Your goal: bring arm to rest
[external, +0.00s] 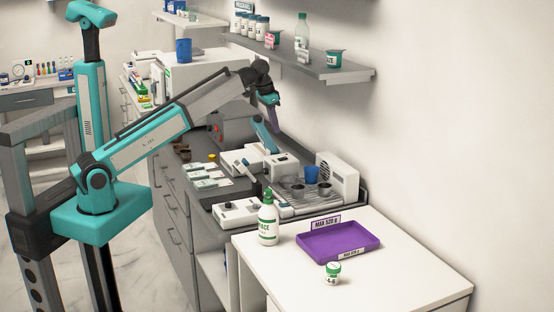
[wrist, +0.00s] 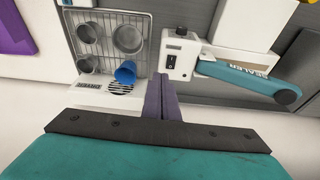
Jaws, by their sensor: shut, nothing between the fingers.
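My gripper (external: 273,117) hangs from the raised, outstretched arm above the dark counter in the external view. Its purple fingers point down and nothing is between them. In the wrist view the two purple fingers of my gripper (wrist: 162,97) lie side by side, closed together. Below them are a white device with a black switch (wrist: 181,60) and a teal-handled sealer (wrist: 250,80). My fingers look apart from both, though the exact height is hard to tell.
A wire rack holds metal cups and a blue cup (wrist: 126,72). A wall shelf (external: 330,72) with a bottle and jars is close beside the arm.

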